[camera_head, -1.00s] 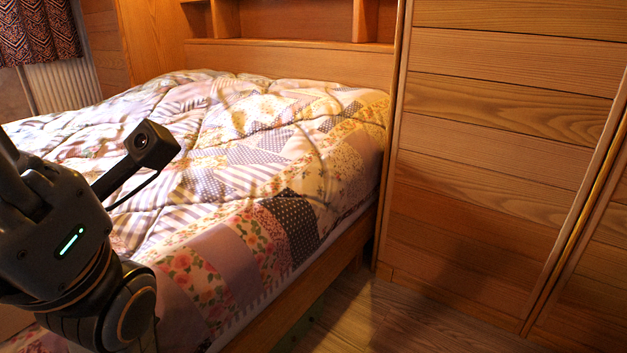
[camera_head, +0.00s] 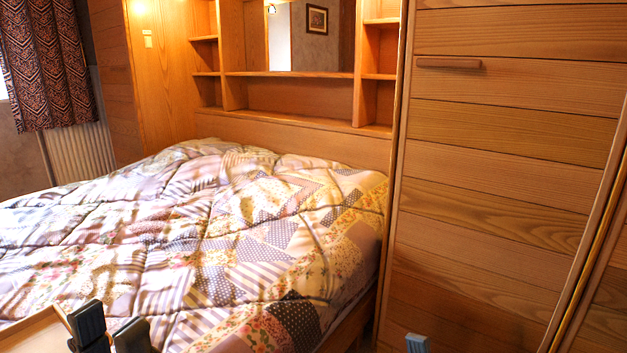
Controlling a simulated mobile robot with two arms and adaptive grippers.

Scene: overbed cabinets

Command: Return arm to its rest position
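My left gripper (camera_head: 110,330) shows at the bottom left of the head view. Only its two dark fingertips are in the frame, apart from each other with a gap between them and nothing seen in the gap. They show in front of the near side of the bed. A small blue-grey tip (camera_head: 417,343) at the bottom edge, right of the middle, looks like part of my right gripper. The rest of it is below the frame, so its opening does not show. The arms themselves are out of view.
A bed with a patchwork quilt (camera_head: 215,240) fills the left and middle. Wooden shelves (camera_head: 290,95) stand behind it. A tall wooden cabinet door (camera_head: 500,170) with a handle (camera_head: 449,63) closes off the right. A patterned curtain (camera_head: 45,65) hangs at the upper left.

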